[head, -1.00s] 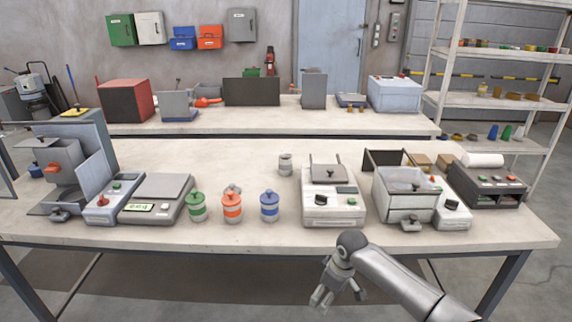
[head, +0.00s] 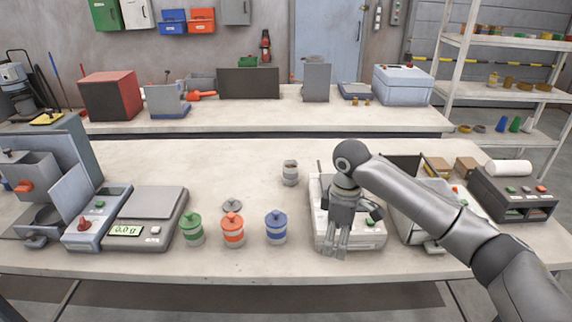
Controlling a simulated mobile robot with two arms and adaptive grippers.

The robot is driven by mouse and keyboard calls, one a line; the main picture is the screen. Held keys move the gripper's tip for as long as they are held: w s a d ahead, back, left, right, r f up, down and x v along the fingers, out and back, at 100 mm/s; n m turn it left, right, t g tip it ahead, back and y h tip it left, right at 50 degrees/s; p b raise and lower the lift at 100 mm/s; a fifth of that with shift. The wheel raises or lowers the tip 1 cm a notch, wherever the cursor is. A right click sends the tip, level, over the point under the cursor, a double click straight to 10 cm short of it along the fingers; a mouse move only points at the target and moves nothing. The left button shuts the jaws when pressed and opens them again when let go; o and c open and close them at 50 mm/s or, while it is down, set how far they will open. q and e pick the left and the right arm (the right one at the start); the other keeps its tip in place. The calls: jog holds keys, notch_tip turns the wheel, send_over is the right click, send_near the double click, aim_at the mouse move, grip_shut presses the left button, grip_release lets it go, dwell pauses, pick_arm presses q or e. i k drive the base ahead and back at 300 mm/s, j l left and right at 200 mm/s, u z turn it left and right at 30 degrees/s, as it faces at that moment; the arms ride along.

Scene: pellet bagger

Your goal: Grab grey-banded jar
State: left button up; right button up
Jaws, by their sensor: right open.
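A small open jar without a lid (head: 290,173), pale with a grey band, stands upright on the bench behind the row of colored jars. A loose grey lid (head: 232,205) with a knob lies behind the orange-banded jar. My right gripper (head: 336,248) is open and empty, fingers pointing down, in front of the grey machine with a black knob, which it partly covers. It is to the right of the open jar and nearer the front edge. My left gripper is out of view.
Green (head: 192,230), orange (head: 232,231) and blue (head: 276,228) lidded jars stand in a row at the front. A scale (head: 150,205) is to their left. A grey machine (head: 320,215) stands right of the open jar.

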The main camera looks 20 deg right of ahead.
aim_at(291, 173)
jog(key=i, duration=1.4)
